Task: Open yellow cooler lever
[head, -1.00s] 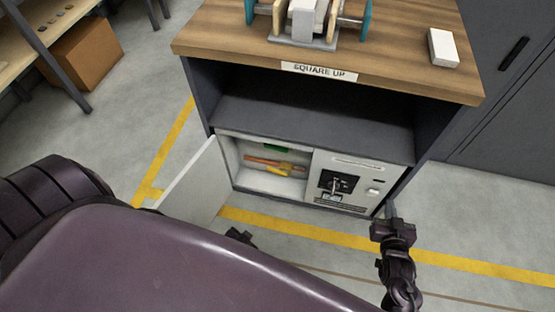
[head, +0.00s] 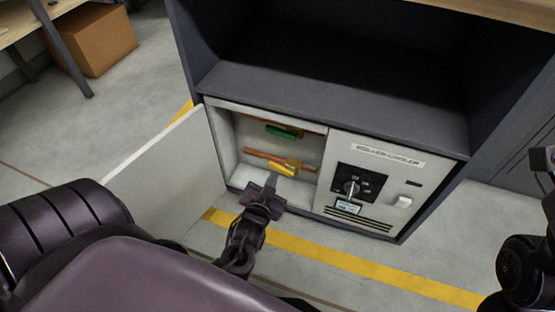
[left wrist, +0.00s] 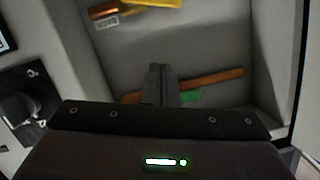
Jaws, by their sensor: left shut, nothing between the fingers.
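The yellow lever (head: 285,169) sits on a copper pipe in the open left compartment of the white cooler unit (head: 378,148). A green lever (head: 284,131) is on another pipe above it. My left gripper (head: 271,180) is shut and empty at the compartment's opening, just below and left of the yellow lever. In the left wrist view the shut fingers (left wrist: 161,78) point into the compartment; the yellow lever (left wrist: 155,4) is cut off at the top edge, and the green one (left wrist: 190,97) is partly behind the fingers. My right gripper (head: 541,162) is partly in view at the right edge.
The compartment's white door (head: 165,170) stands open to the left. The control panel with a black dial (head: 352,187) is right of the compartment. An empty dark shelf (head: 330,105) is above. A cardboard box (head: 92,42) stands on the floor at back left.

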